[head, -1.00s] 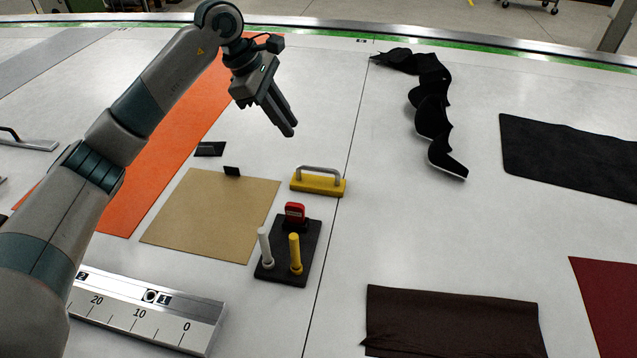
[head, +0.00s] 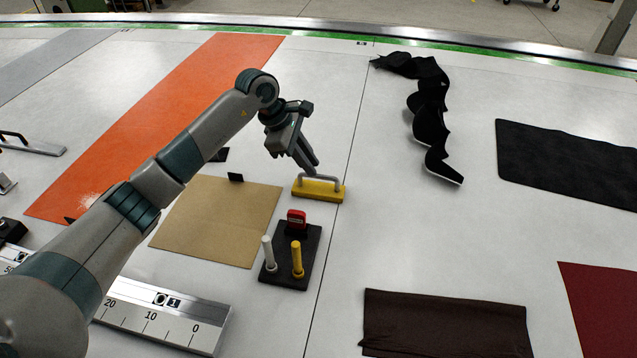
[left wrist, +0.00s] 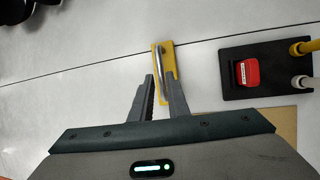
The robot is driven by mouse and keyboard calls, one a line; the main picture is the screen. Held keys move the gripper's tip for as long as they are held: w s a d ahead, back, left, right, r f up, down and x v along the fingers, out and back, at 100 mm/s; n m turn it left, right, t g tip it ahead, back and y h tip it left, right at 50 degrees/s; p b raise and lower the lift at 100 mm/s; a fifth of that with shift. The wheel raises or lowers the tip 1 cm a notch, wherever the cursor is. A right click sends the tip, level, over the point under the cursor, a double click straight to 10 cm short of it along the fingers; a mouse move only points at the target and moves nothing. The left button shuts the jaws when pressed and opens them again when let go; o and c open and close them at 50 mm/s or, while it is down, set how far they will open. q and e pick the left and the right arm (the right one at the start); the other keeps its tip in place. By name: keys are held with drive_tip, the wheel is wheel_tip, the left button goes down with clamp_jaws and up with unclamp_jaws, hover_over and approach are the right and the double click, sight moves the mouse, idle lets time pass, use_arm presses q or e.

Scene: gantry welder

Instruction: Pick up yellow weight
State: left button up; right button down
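The yellow weight (head: 319,191) is a flat yellow bar with a grey arched handle on top. It lies on the white table near the middle of the head view, behind the black stand. My left gripper (head: 311,171) comes down over it, with its fingertips close to the handle. In the left wrist view the weight (left wrist: 165,88) lies ahead of the left gripper (left wrist: 161,82), whose two fingers are apart with the handle showing between their tips. I cannot tell whether the fingers touch it. My right gripper is not in view.
A black stand (head: 283,268) with a white peg, a yellow peg and a red block (head: 296,219) stands just in front of the weight. A tan sheet (head: 217,222) lies to the left. A metal ruler (head: 165,315) is nearer. Table to the weight's right is clear.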

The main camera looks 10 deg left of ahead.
sight(319, 177)
use_arm(q)
drive_tip(key=shift+w+d+f, duration=0.1)
drive_tip(key=shift+d+f, duration=0.15)
drive_tip(key=shift+f, duration=0.25)
drive_tip(key=shift+p+x, duration=1)
drive_tip(key=shift+p, duration=0.25)
drive_tip(key=shift+p+x, duration=0.55)
drive_tip(key=shift+x, duration=0.45)
drive_tip(key=shift+d+f, duration=0.15)
drive_tip(key=shift+f, duration=0.45)
clamp_jaws()
